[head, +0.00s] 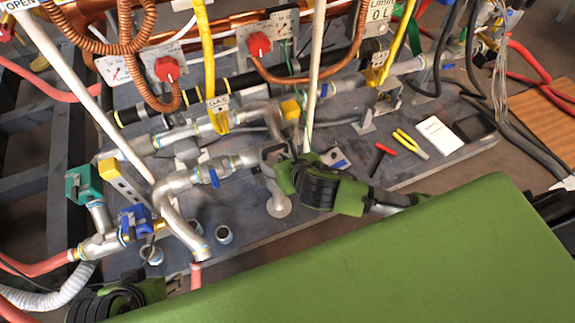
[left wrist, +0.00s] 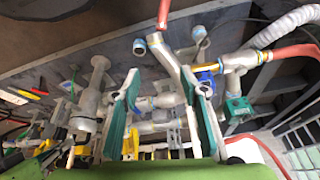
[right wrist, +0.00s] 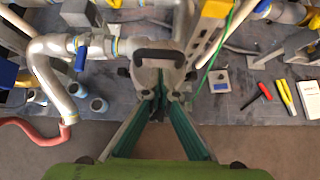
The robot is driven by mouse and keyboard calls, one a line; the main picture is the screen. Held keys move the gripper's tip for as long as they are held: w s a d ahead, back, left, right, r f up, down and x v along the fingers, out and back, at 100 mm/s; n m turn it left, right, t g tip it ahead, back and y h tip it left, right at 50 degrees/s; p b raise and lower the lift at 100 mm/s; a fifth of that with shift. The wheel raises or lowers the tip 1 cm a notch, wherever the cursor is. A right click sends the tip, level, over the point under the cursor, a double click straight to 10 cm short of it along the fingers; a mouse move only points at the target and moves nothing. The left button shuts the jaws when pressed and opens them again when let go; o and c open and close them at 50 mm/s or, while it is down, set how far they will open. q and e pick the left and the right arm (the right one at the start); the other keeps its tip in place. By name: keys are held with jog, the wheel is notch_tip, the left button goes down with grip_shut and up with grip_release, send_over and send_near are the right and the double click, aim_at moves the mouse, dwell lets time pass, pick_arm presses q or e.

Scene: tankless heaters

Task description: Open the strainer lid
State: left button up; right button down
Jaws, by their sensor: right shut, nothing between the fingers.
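The strainer (head: 269,168) is a grey metal body on a round-based pedestal (head: 280,207) at the front of the slab in the head view. Its lid has a dark loop handle (right wrist: 158,57), seen from above in the right wrist view. My right gripper (head: 283,172) is at the strainer's side. In the right wrist view its fingertips (right wrist: 161,88) meet just below the handle in the picture, empty; whether they touch the lid is unclear. My left gripper (left wrist: 163,88) is open and empty, with pipework behind it; only its arm side shows at the head view's lower left.
Silver pipes with a blue lever valve (head: 214,178) run left of the strainer. A curved pipe (head: 183,225) and an upright pipe stub (head: 223,233) stand nearer. Red (head: 384,148) and yellow (head: 411,143) tools lie at right. A green surface (head: 400,260) fills the foreground.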

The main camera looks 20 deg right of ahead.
jog(key=shift+b+x, duration=0.3)
jog(key=shift+x, duration=0.6)
pick_arm(q)
jog(key=w, duration=0.1)
jog(key=w+d+r+t, duration=0.1)
jog(key=w, duration=0.1)
jog(key=w+t, duration=0.1)
jog(key=w, duration=0.1)
jog(key=shift+d+r+h, duration=0.25)
jog(key=shift+r+h, duration=0.05)
jog(key=shift+r, duration=0.1)
pick_arm(e)
jog(key=shift+w+r+p, duration=0.2)
jog(key=shift+r+p, duration=0.1)
jog(key=shift+p, duration=0.4)
pick_arm(q)
jog(key=s+a+f+g, duration=0.1)
jog(key=s+a+g, duration=0.1)
jog(key=s, duration=0.4)
jog(key=shift+s+f+g+y, duration=0.15)
jog(key=shift+s+g+y, duration=0.15)
jog(key=shift+s+y, duration=0.1)
pick_arm(e)
jog(key=shift+g, duration=0.3)
